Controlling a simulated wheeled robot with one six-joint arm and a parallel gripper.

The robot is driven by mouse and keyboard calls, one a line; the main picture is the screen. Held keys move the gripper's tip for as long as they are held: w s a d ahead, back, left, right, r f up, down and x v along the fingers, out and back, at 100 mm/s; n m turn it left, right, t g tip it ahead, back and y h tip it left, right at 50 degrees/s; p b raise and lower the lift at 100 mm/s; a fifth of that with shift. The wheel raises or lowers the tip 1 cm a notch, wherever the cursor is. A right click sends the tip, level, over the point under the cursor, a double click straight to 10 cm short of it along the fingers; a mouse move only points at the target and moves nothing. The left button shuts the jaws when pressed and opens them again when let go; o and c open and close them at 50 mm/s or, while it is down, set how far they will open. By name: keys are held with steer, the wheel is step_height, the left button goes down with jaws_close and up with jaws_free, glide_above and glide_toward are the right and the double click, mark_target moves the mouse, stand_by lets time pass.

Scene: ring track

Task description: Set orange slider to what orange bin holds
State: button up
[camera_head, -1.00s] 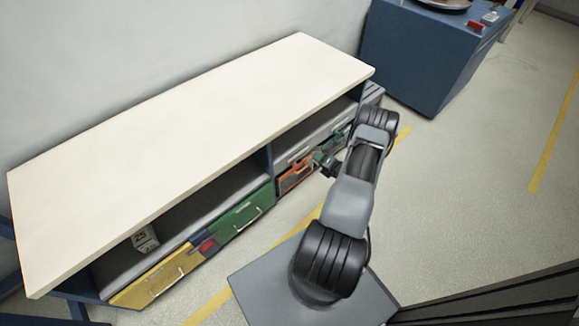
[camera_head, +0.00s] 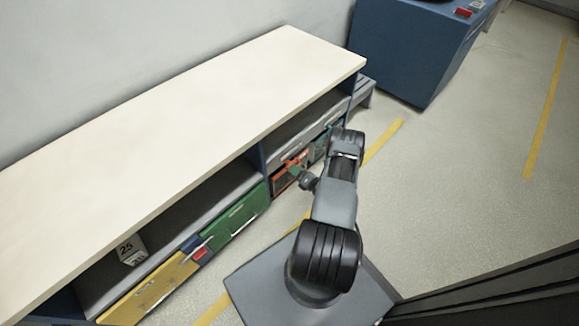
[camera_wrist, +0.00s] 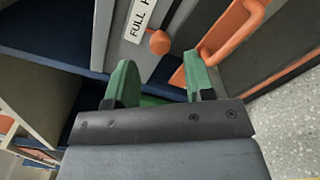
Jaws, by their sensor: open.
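An orange knob (camera_wrist: 160,41), which looks like the orange slider, sits on a grey face beside a white label (camera_wrist: 140,20) partly reading "FULL H". The rest of the label is cut off. An orange bar handle (camera_wrist: 236,32) is to its right. In the head view the orange bin (camera_head: 281,183) is a drawer front in the low shelf unit; its contents cannot be seen. My gripper (camera_wrist: 160,82) is open and empty, its green fingertips either side of and below the knob in the wrist view. In the head view my gripper (camera_head: 298,173) is close in front of the orange bin.
The shelf unit has a cream top (camera_head: 190,120). A green bin (camera_head: 238,218) and a yellow bin (camera_head: 150,290) are to the left. A white block marked 25 (camera_head: 130,248) sits on the shelf. A blue cabinet (camera_head: 405,50) stands behind. Floor at right is clear.

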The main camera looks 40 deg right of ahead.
mark_target(290, 164)
steer(key=shift+w+a+b, duration=0.2)
steer(key=shift+w+b, duration=0.05)
steer(key=shift+w, duration=0.9)
steer(key=shift+w+a+b, duration=0.2)
steer(key=shift+w, duration=0.9)
jaws_close()
